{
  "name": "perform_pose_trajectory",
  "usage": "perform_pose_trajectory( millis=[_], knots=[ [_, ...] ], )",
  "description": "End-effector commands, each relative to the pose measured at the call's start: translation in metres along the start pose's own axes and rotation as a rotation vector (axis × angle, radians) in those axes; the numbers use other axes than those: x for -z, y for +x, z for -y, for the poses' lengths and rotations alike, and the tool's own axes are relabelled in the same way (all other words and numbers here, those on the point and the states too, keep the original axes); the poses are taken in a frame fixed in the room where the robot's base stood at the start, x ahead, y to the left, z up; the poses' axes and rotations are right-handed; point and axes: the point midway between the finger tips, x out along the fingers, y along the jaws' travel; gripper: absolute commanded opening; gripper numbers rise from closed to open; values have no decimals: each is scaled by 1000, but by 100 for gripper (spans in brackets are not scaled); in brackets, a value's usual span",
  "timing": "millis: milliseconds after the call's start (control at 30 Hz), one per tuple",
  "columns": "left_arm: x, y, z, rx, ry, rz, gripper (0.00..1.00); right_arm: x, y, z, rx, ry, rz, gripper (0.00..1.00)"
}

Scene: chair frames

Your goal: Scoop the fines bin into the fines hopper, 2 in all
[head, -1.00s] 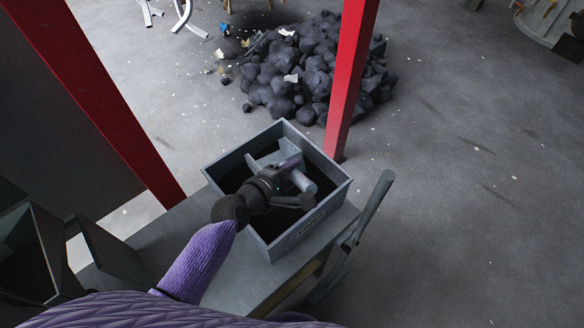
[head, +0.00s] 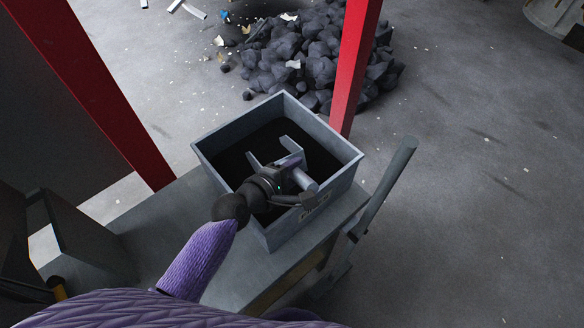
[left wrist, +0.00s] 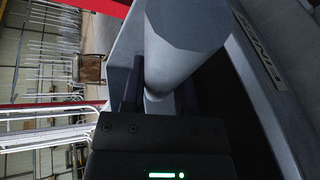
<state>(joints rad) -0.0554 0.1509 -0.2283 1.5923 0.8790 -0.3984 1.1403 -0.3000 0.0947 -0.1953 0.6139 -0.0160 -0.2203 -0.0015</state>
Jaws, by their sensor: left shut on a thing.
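The fines bin (head: 345,170), a grey open box with a letter label on its near right wall, stands on the bench with dark fines inside. My left gripper (head: 290,172) is over the near part of the bin, shut on the grey scoop (head: 306,194). In the left wrist view the scoop's thick round grey handle (left wrist: 180,55) is between the fingers, and the lettered bin wall (left wrist: 265,60) is close on the right. Whether the scoop carries fines cannot be told. I cannot make out the fines hopper for certain. My right gripper is not in view.
The grey bench (head: 165,240) is clear left of the bin. A grey bar (head: 385,190) rises beside its right edge. Red posts (head: 355,60) stand behind and at the left (head: 95,95). A dark rock pile (head: 300,55) lies beyond. Dark angular metalwork (head: 75,230) is at left.

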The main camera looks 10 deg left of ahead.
Motion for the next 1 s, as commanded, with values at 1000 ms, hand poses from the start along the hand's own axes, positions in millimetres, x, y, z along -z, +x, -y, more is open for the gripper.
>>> perform_pose_trajectory(
  millis=[1000],
  knots=[
    [0,0,-1,-2,1,0,0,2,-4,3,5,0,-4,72]
  ],
)
